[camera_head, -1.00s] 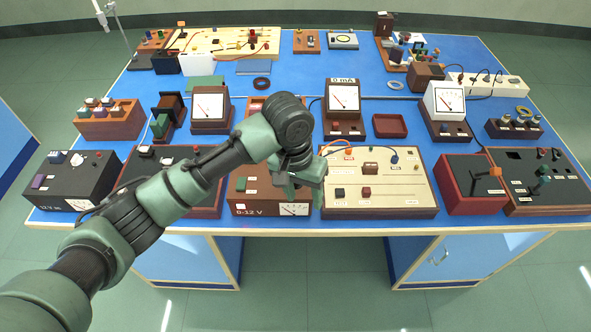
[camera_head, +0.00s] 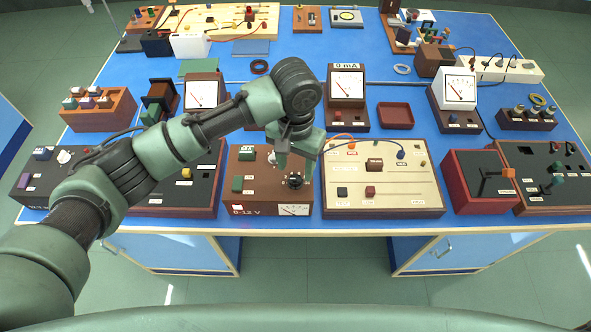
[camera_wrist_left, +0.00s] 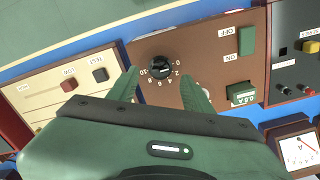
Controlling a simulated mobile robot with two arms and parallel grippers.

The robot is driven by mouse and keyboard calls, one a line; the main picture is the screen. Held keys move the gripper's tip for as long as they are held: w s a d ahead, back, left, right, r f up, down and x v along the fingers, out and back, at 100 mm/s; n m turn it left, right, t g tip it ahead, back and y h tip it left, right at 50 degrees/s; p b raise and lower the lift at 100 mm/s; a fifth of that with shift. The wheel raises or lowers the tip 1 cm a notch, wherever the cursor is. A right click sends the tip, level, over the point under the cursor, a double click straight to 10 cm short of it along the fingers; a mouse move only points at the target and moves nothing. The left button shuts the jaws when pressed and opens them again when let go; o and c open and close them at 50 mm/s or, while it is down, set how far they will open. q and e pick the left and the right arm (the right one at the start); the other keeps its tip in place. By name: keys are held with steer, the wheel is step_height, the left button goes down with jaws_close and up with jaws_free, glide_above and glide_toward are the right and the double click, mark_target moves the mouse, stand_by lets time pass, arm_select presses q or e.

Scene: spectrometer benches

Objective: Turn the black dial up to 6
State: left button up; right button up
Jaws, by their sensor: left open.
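The black dial (camera_head: 295,180) sits on the top of the brown 0-12 V power unit (camera_head: 246,207), near its right side. In the left wrist view the dial (camera_wrist_left: 159,67) shows a printed number scale around it; I cannot tell for sure which number it points to. My left gripper (camera_head: 294,163) is open, just above and behind the dial in the head view. In the left wrist view its two fingers (camera_wrist_left: 160,80) stand on either side of the dial's lower edge, with nothing between them gripped. My right gripper is not in view.
A cream circuit board (camera_head: 380,196) with plugs and cables stands close to the right of the power unit. A green switch (camera_head: 238,184) and a green 0.5 A block (camera_wrist_left: 241,94) rise from the unit. A dark box (camera_head: 160,200) stands to the left.

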mark_target(295, 178)
arm_select(q)
step_height(295, 178, down, 4)
steer(key=shift+r, duration=0.2)
steer(key=shift+w+f, duration=0.1)
steer(key=shift+f, duration=0.25)
jaws_close()
steer(key=shift+p, duration=0.3)
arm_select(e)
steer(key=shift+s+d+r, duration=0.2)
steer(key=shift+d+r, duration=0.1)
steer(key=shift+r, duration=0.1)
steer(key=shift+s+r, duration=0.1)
